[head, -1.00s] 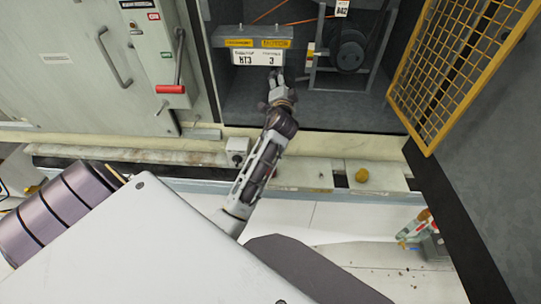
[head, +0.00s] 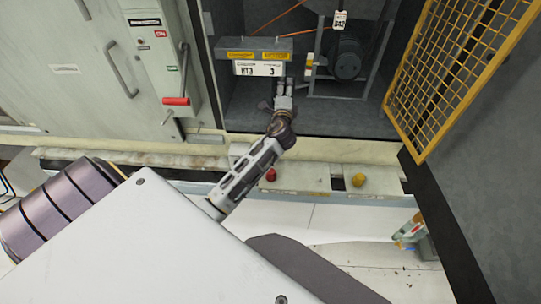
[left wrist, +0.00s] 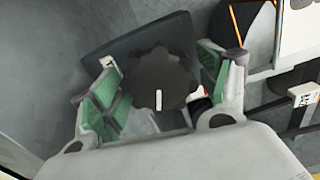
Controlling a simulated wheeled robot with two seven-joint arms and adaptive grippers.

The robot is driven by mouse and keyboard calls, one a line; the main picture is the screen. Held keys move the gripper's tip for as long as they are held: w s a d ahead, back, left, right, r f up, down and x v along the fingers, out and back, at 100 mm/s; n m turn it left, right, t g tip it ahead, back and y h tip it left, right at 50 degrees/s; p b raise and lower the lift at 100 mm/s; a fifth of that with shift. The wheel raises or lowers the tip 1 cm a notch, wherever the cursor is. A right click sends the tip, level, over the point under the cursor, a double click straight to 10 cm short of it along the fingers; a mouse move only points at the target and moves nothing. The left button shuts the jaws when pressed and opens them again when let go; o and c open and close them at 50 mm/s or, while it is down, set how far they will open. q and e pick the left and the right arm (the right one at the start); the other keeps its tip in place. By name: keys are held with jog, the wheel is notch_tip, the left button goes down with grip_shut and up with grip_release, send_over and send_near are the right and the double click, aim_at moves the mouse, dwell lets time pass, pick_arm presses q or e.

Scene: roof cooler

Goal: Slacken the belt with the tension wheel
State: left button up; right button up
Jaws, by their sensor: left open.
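The tension wheel, a dark lobed knob (left wrist: 158,76) with a white mark, shows in the left wrist view in front of a dark plate (left wrist: 128,50). My left gripper (left wrist: 160,98) is open, its green-padded fingers on either side of the knob; I cannot tell whether they touch it. In the head view my left gripper (head: 285,86) reaches into the cabinet, below the label plate (head: 257,68); the knob is not clear there. The belt (head: 292,34) looks like a thin orange line above. My right gripper is not in view.
A dark motor (head: 345,58) on a frame stands right of my left gripper. A yellow mesh door (head: 452,85) hangs open at the right. A red-handled lever (head: 176,101) is on the left panel. Red (head: 271,174) and yellow (head: 358,180) knobs lie on the front ledge.

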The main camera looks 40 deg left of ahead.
pick_arm(q)
jog(key=m+p, duration=0.2)
jog(key=m, duration=0.2)
jog(key=shift+r+p, duration=0.1)
jog(key=shift+p, duration=0.3)
jog(key=shift+m+p, duration=1.65)
jog(key=shift+m, duration=0.65)
jog(key=m+p, duration=0.3)
jog(key=m, duration=0.2)
jog(key=shift+a, duration=0.1)
jog(key=shift+m+p, duration=1)
jog(key=shift+m, duration=0.7)
jog(key=shift+s+d+f, duration=0.3)
jog(key=shift+s+d, duration=0.1)
jog(key=shift+s, duration=0.35)
jog(key=b+v, duration=0.2)
jog(key=v, duration=1)
jog(key=shift+s+d+f+n+g+h, duration=0.15)
jog(key=shift+s+f+n+g+h, duration=0.45)
jog(key=shift+s+f+n+g, duration=2)
jog(key=shift+w+d+f+n+t+h, duration=0.2)
jog(key=shift+f+n+h, duration=0.8)
jog(key=shift+f, duration=3.55)
jog(key=shift+s+d+f+n+g+h, duration=0.15)
jog(key=shift+s+f+n+g, duration=1.1)
jog(key=shift+f+n, duration=1.75)
